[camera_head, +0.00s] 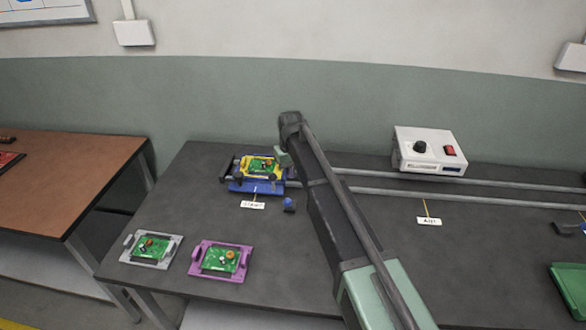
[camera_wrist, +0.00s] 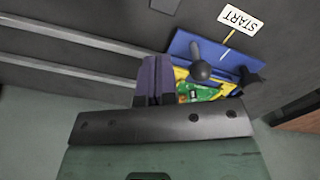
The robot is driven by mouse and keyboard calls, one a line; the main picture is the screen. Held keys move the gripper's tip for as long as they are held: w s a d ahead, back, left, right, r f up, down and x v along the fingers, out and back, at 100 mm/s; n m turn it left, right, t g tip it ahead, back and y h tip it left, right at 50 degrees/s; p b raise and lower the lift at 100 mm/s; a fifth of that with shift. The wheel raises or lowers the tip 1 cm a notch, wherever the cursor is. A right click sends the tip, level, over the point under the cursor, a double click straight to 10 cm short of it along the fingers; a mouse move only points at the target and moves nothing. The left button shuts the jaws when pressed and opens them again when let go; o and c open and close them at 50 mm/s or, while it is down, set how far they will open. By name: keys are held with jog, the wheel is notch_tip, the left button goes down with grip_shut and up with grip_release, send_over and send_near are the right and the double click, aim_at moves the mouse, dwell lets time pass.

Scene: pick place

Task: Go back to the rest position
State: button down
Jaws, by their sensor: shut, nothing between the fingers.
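My gripper (camera_wrist: 154,80) is shut and empty in the wrist view, its dark fingers pressed together. It is beside a yellow carrier (camera_wrist: 181,74) with a green circuit board, which it partly hides. In the head view the yellow carrier (camera_head: 245,172) sits on a blue fixture (camera_head: 240,187) behind the START label (camera_head: 252,205). The blue fixture also shows in the wrist view (camera_wrist: 185,43). In the head view my arm stretches from the lower right toward this fixture, and the fingers cannot be made out.
A grey carrier (camera_head: 130,257) and a purple carrier (camera_head: 196,267), each with a green board, lie at the table's front left. Two rails (camera_head: 380,191) run right from the fixture. A white control box (camera_head: 430,150) stands behind them. A green tray (camera_head: 562,290) is at the right edge.

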jog(key=r+p, duration=0.2)
jog(key=r, duration=0.1)
jog(key=shift+w, duration=0.2)
jog(key=s+d+m, duration=0.2)
jog(key=s+d, duration=0.9)
jog(key=s, duration=0.3)
jog(key=s+d+m, duration=0.3)
jog(key=s+d, duration=0.9)
jog(key=s, duration=0.3)
jog(key=shift+s+d, duration=0.2)
jog(key=shift+d, duration=0.05)
